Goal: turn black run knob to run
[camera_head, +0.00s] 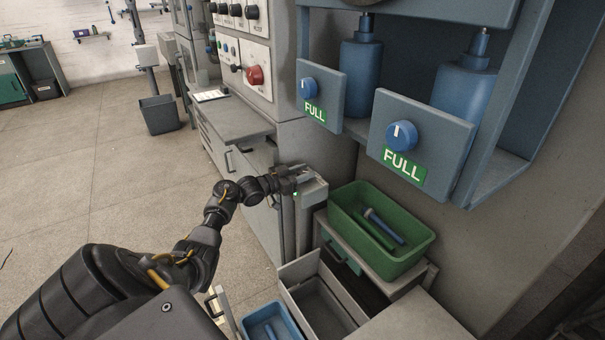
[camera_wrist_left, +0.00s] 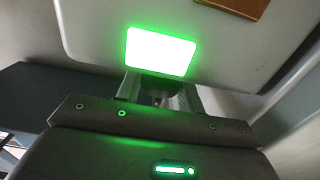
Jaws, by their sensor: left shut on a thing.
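A control panel (camera_head: 252,66) stands at the top middle of the head view. It carries a small black knob (camera_head: 236,68) beside a large red knob (camera_head: 255,75). More black knobs (camera_head: 236,10) sit in a row above; I cannot read which is marked run. My left gripper (camera_head: 303,173) is well below and right of the panel, at a grey box-like fitting (camera_head: 312,190) beside the cabinet. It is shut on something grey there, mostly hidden. In the left wrist view its fingers (camera_wrist_left: 160,94) sit under a bright green lit rectangle (camera_wrist_left: 160,52). My right gripper is out of view.
A green bin (camera_head: 400,262) with rods stands right of my left gripper. An open grey drawer (camera_head: 322,308) and a blue bin (camera_head: 268,322) are below. Blue-knobbed boxes marked FULL (camera_head: 402,136) overhang at right.

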